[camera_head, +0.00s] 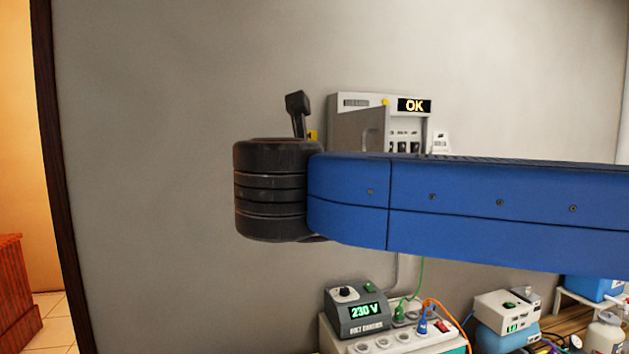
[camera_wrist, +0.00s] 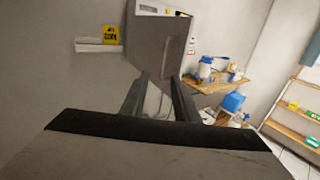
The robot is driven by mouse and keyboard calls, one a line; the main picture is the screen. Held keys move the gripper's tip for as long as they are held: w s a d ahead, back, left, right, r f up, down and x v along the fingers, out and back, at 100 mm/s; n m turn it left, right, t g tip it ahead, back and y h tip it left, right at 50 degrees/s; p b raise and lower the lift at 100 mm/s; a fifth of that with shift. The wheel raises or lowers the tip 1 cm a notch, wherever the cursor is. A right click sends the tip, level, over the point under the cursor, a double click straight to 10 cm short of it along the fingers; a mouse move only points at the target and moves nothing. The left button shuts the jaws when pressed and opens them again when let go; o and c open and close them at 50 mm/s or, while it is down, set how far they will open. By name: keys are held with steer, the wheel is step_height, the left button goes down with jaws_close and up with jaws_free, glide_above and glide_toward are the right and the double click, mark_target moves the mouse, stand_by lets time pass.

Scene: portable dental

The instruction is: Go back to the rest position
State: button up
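My gripper (camera_wrist: 159,84) shows in the wrist view with its two dark fingers apart. A gap lies between the fingers, and I see nothing held in it. Beyond them is a grey wall-mounted box (camera_wrist: 156,45). In the head view my blue arm stretches across the middle from the right and ends at a black joint. A dark angled piece sticks up above that joint; I cannot tell whether it is part of my gripper. Behind it, a grey wall unit (camera_head: 358,128) has a display reading OK. My arm hides its lower part.
Below my arm in the head view, a voltage changer (camera_head: 357,320) reading 230 V stands by a socket strip (camera_head: 385,343) with green and orange cables. A white-and-blue device (camera_head: 507,310) is further right. A shelf (camera_wrist: 298,118) stands at right in the wrist view. The left wall is bare.

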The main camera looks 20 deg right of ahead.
steer(key=w+a+r+n+t+y, duration=0.1)
steer(key=w+a+n+t+y, duration=0.15)
steer(key=n+y, duration=0.45)
steer(key=w+a+n+t+y, duration=0.15)
steer(key=n+t, duration=0.25)
steer(key=n, duration=0.6)
step_height(320, 180, down, 15)
steer(key=s+a+n+g+y, duration=0.15)
steer(key=n+g+y, duration=0.5)
steer(key=n, duration=0.95)
steer(key=s+d+f+n+g+h, duration=0.1)
steer(key=s+d+f+n+g, duration=0.2)
steer(key=f, duration=0.6)
steer(key=s+d+f+n+g+h, duration=0.2)
steer(key=s+d+f+n+g, duration=0.1)
steer(key=s+d+f, duration=0.4)
steer(key=s+d+f+n+g+h, duration=0.2)
steer(key=s+f, duration=0.6)
steer(key=f, duration=0.4)
steer(key=d+n+g, duration=0.1)
steer(key=d+g, duration=0.1)
steer(key=shift+s+d+f+n, duration=0.15)
steer(key=shift+d+f+n, duration=0.15)
steer(key=shift+d+f, duration=0.1)
steer(key=shift+r, duration=0.1)
